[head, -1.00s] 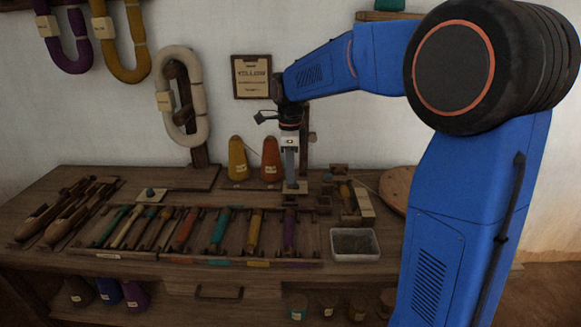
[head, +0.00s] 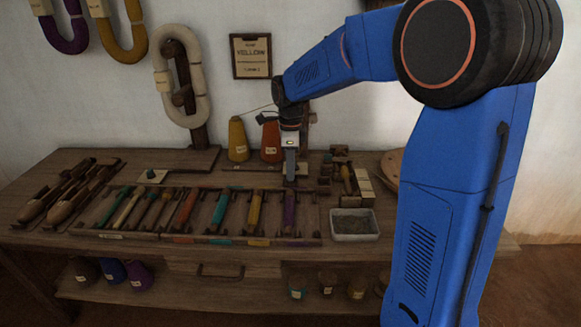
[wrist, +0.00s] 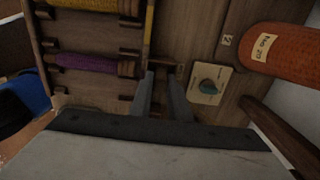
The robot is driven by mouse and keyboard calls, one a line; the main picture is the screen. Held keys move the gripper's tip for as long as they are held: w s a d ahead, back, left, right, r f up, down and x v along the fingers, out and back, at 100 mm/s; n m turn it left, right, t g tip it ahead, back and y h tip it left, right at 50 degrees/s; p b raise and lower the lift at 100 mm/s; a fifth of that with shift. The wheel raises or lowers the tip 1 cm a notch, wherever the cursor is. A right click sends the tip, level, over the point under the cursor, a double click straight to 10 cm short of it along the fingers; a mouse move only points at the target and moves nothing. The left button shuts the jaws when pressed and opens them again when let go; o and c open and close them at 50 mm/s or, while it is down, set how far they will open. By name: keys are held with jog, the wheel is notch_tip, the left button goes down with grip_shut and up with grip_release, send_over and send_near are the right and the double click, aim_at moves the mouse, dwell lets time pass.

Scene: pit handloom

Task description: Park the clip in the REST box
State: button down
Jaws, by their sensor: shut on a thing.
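My gripper (head: 289,180) points down over the back of the bench, behind the purple bobbin. In the wrist view its two fingers (wrist: 162,82) are close together and shut on a small, dark thing, most likely the clip. The fingers hide most of it, so its shape is unclear. Small brown wooden boxes (head: 324,186) stand just right of my gripper in the head view. No REST lettering is readable, so I cannot tell which is the REST box.
The bobbin rack (head: 180,237) with a purple bobbin (head: 289,210) lies in front. Yellow (head: 238,140) and orange (head: 270,143) cones stand behind left. A wooden device (head: 347,178) and a white tray (head: 354,237) are right.

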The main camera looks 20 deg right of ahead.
dwell(0.3)
jog(key=c, duration=1.3)
grip_release()
jog(key=shift+r, duration=0.1)
jog(key=shift+r, duration=3.9)
